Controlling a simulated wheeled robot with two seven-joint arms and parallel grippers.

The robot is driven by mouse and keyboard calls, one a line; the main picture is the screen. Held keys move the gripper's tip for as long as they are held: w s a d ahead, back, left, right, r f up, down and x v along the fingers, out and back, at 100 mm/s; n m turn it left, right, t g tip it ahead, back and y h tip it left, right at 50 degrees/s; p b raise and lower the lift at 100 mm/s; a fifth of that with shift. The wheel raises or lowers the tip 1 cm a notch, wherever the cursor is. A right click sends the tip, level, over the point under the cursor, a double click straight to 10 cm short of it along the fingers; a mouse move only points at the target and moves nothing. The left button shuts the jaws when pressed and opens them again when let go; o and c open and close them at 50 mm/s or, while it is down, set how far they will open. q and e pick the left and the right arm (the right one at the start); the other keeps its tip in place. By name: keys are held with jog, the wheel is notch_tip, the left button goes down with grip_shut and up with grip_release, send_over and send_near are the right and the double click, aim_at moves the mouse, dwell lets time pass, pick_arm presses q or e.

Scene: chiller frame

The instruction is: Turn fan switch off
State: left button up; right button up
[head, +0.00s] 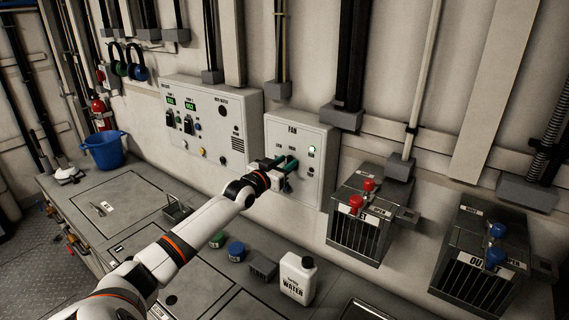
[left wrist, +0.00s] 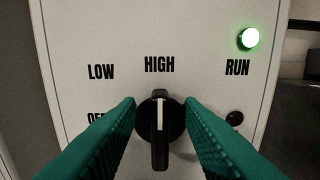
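The fan switch (left wrist: 160,130) is a black rotary knob with a white line that points straight up at HIGH. It sits on the white FAN panel (head: 313,143) on the wall. LOW is printed to its upper left. OFF, below LOW, is partly hidden by a finger. The green RUN light (left wrist: 248,39) is lit; it also shows in the head view (head: 312,149). My left gripper (head: 283,166) is at the panel, its green fingers open on either side of the knob (left wrist: 161,104). I cannot tell if either finger touches it. My right gripper is not in view.
A larger control panel (head: 213,122) stands left of the FAN panel. Vent boxes with red valves (head: 356,203) and blue valves (head: 494,257) are at right. A white water jug (head: 298,278) and a blue bucket (head: 105,150) stand on the counter.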

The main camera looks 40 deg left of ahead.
pick_arm(q)
jog(key=shift+c, duration=0.9)
grip_shut()
jog(key=shift+n, duration=0.4)
jog(key=shift+a+f+n+b, duration=0.25)
jog(key=shift+f+n, duration=0.05)
jog(key=shift+n, duration=2.55)
jog(key=shift+a+f+n+b, duration=0.25)
jog(key=shift+a+n, duration=0.05)
jog(key=shift+n, duration=2.6)
jog(key=shift+a+f+n+b, duration=0.25)
jog(key=shift+f+n, duration=0.05)
jog(key=shift+n, duration=2.55)
